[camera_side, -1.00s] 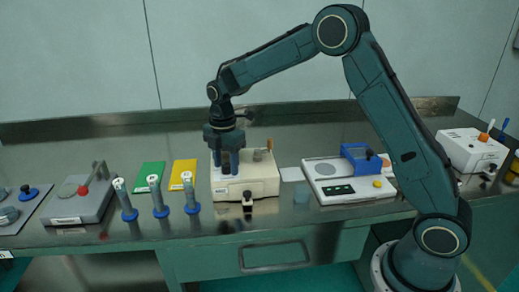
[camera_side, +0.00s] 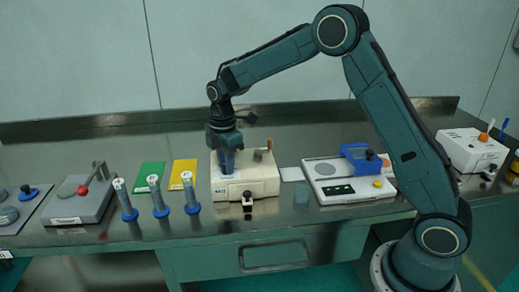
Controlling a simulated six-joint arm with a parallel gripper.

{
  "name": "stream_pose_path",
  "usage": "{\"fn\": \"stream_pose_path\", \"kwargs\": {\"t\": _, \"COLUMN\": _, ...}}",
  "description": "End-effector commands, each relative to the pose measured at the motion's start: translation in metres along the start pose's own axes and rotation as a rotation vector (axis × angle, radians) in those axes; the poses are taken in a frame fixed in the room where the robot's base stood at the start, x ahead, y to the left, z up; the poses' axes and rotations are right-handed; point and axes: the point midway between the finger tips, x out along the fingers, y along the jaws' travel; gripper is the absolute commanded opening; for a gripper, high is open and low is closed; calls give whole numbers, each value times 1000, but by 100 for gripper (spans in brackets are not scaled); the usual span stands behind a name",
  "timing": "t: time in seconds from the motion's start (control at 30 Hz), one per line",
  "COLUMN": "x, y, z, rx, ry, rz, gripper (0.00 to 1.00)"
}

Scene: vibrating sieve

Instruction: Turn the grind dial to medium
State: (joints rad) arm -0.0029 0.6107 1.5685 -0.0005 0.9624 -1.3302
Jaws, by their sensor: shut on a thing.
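A cream-coloured machine (camera_side: 262,182) stands on the metal bench in the middle of the side view. My gripper (camera_side: 227,172) points down at the left part of its top, with its fingers reaching the machine. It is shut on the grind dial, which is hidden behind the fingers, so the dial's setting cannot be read. A small dark knob or spout (camera_side: 247,199) sits on the machine's front. A brown-orange peg (camera_side: 270,144) stands at the back right of its top.
Several blue-based tubes (camera_side: 159,196) stand left of the machine. A yellow pad (camera_side: 183,174) and a green pad (camera_side: 150,176) lie behind them. A grey device with a red lever (camera_side: 80,199) is farther left. A white scale-like device (camera_side: 345,194) with a blue block (camera_side: 357,157) stands right.

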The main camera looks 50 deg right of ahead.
Motion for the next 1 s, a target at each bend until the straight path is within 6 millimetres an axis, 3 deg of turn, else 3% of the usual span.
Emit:
{"fn": "stream_pose_path", "kwargs": {"t": 0.6, "x": 0, "y": 0, "z": 0, "rx": 565, "ry": -1, "rz": 0, "gripper": 2}}
{"fn": "stream_pose_path", "kwargs": {"t": 1.0, "x": 0, "y": 0, "z": 1, "rx": 783, "ry": -1, "rz": 0, "gripper": 2}}
